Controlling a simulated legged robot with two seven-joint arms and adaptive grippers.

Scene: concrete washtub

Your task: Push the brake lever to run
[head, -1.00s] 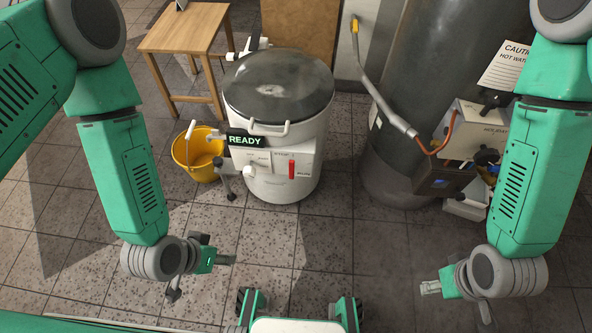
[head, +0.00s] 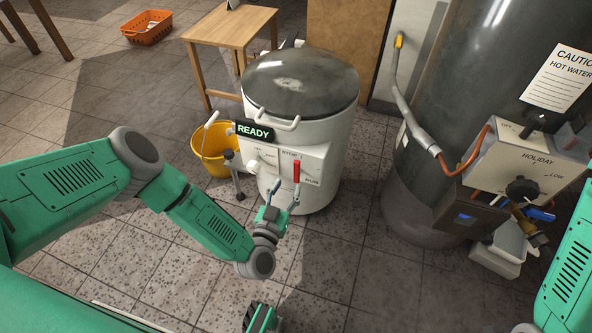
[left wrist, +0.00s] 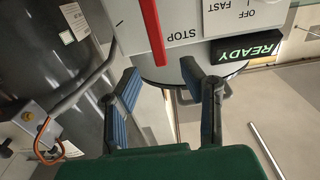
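The white washtub (head: 318,120) with a dark lid stands ahead of me, with a lit READY sign. On its front panel is the red brake lever (head: 297,171), standing upright, with STOP printed near its top and RUN to its lower right. My left gripper (head: 285,188) is just in front of the panel, below the lever, open and empty. In the left wrist view the red lever (left wrist: 152,30) ends between the two spread fingertips (left wrist: 160,70); I cannot tell whether they touch it. My right arm shows at the right edge; its gripper is out of view.
A yellow bucket (head: 214,150) stands left of the tub and a wooden table (head: 232,28) behind. A grey tank (head: 440,130) with a control box (head: 520,165) and pipes is on the right. Tiled floor in front is mostly clear.

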